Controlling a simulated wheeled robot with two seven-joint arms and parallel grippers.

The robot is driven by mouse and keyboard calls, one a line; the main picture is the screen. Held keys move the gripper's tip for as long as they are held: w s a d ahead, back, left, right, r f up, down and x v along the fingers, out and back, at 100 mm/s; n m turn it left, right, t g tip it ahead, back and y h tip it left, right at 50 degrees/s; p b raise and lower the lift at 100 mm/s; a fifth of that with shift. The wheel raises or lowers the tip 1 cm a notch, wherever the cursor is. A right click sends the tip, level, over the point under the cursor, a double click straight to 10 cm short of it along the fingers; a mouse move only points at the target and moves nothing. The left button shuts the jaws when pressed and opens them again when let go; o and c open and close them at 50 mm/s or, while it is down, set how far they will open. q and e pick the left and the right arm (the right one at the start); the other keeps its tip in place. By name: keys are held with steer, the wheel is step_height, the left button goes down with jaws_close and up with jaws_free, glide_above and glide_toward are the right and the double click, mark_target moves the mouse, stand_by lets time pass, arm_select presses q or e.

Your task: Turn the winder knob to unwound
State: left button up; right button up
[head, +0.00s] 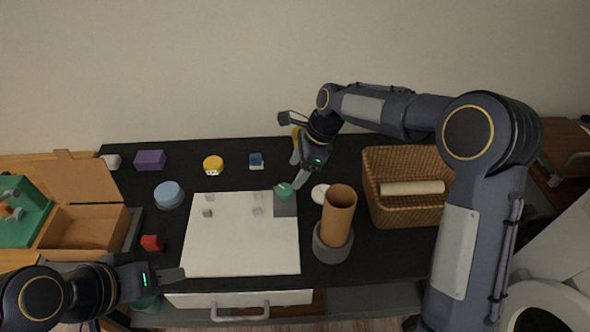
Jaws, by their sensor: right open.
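A small green knob (283,190), which looks like the winder knob, sits on a grey plate (285,209) at the upper right corner of a white board (240,245). My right gripper (298,172) is open, with its fingers pointing down to the left just above and right of the knob. One fingertip is close to the knob; I cannot tell whether they touch. The knob's markings are too small to read. My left gripper (175,274) is low at the left, beside the board's lower left edge and away from the knob. Whether its jaws are open is unclear.
Right of the board stand a brown cylinder (339,209) in a grey holder (331,250), a white disc (320,193) and a wicker basket (400,213).

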mark_target(284, 188)
steer(key=x, duration=0.7)
steer(key=shift+w+a+f+p, duration=0.2)
steer(key=shift+f+p, duration=0.15)
steer(key=shift+f, duration=0.05)
steer(key=shift+c, duration=0.4)
steer(key=c, duration=0.9)
steer(key=shift+n, duration=0.3)
